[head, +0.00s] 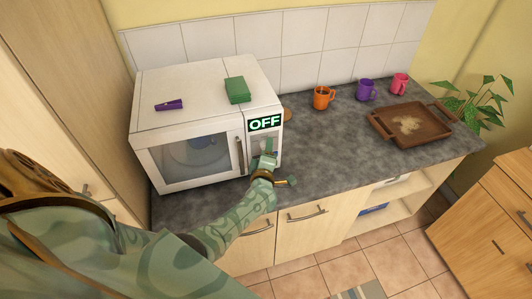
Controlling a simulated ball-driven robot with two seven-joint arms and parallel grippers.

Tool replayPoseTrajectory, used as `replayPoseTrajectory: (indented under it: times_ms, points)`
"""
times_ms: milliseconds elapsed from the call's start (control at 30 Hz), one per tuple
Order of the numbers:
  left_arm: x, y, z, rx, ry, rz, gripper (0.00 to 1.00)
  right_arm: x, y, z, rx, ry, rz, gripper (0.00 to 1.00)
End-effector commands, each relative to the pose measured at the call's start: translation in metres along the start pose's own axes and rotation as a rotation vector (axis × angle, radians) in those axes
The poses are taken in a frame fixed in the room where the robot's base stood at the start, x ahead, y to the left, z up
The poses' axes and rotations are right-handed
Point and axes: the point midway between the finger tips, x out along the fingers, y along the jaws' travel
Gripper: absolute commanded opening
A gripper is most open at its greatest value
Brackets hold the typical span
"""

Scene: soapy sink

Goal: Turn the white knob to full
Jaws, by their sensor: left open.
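The white microwave (205,103) stands on the counter at the left. Its lit display (264,123) reads OFF in green letters. The control strip is at the right of the door, below the display. My left gripper (266,154) is open in front of this strip, close to it. The white knob cannot be made out; the gripper seems to cover that part of the strip. I cannot tell whether the fingers are around the knob or touch it. My right gripper is not in view.
A green box (237,90) and a purple item (169,105) lie on the microwave. The door handle (240,156) is just left of the gripper. Orange (322,98), purple (365,91) and pink (399,84) mugs and a brown tray (381,124) stand further right.

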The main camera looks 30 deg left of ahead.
Motion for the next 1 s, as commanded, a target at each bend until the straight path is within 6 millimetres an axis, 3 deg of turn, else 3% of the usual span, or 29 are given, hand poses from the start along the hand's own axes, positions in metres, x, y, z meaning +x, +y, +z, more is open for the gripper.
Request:
replayPoseTrajectory:
  times_ms: [167, 433, 700, 1000]
  points:
    - [-0.017, 0.002, -0.001, 0.0, 0.0, -0.002, 0.55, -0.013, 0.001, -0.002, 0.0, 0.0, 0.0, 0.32]
    - [-0.087, 0.005, -0.001, 0.001, -0.002, -0.004, 0.55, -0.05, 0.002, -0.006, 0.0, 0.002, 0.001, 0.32]
    - [-0.146, 0.002, 0.0, 0.001, -0.002, -0.002, 0.55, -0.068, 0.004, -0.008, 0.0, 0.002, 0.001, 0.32]
    - [-0.163, 0.0, 0.001, 0.001, -0.001, -0.001, 0.55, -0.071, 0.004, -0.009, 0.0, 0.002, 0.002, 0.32]
